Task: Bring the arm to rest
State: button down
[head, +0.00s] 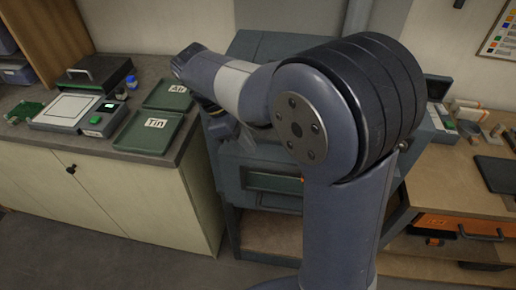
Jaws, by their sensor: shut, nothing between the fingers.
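My arm rises from the bottom of the head view, bends at a large dark joint right of centre, and reaches left. Its far links end in front of the blue-grey machine's left side. My gripper (222,128) shows only in part as a dark shape folded below the forearm, by the machine's left edge. It is shut and I see nothing held in it. Its fingertips are hard to make out, and the arm's links hide part of it.
The blue-grey machine (262,160) stands behind my arm. On the left counter (60,140) are two green trays marked Air (168,95) and Tin (150,131), a device with a white plate (66,109) and a green board (25,112). A wooden bench (455,180) stands right.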

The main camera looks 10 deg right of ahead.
jog(key=shift+a+r, duration=0.15)
